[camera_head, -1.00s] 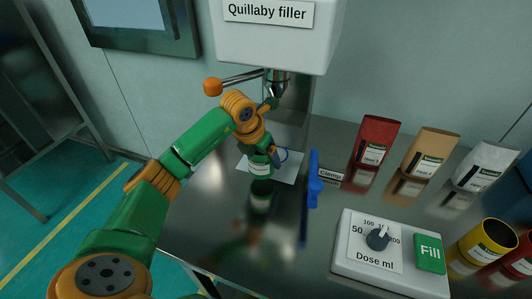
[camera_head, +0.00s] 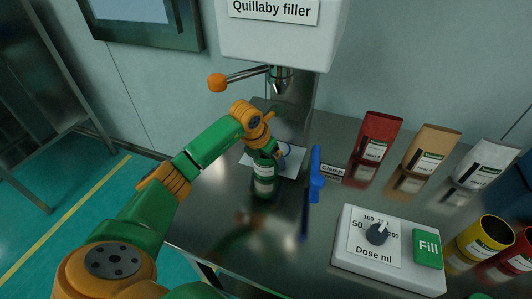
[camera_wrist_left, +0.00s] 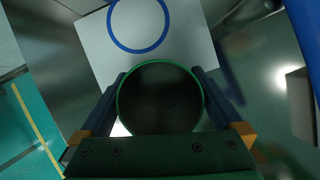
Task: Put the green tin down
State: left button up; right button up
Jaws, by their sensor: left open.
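The green tin (camera_head: 264,172), with a pale label, stands upright on the steel table just in front of the white sheet (camera_head: 292,163). In the left wrist view its round green rim and dark inside (camera_wrist_left: 160,98) show from above. My left gripper (camera_head: 268,152) is open, with its two blue fingers (camera_wrist_left: 160,92) on either side of the tin. Whether a finger still touches the tin I cannot tell. The blue ring (camera_wrist_left: 139,24) on the sheet lies beyond the tin, apart from it. My right gripper is not in view.
The Quillaby filler (camera_head: 270,35) with its nozzle and orange-knobbed lever hangs above. Farther right are the dose panel (camera_head: 388,250), several bags and a yellow tin (camera_head: 484,240). The table's front left is clear.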

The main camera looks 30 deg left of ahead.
pick_arm(q)
jog(key=v, duration=1.2)
jog(key=shift+b, duration=0.3)
jog(key=shift+f, duration=0.1)
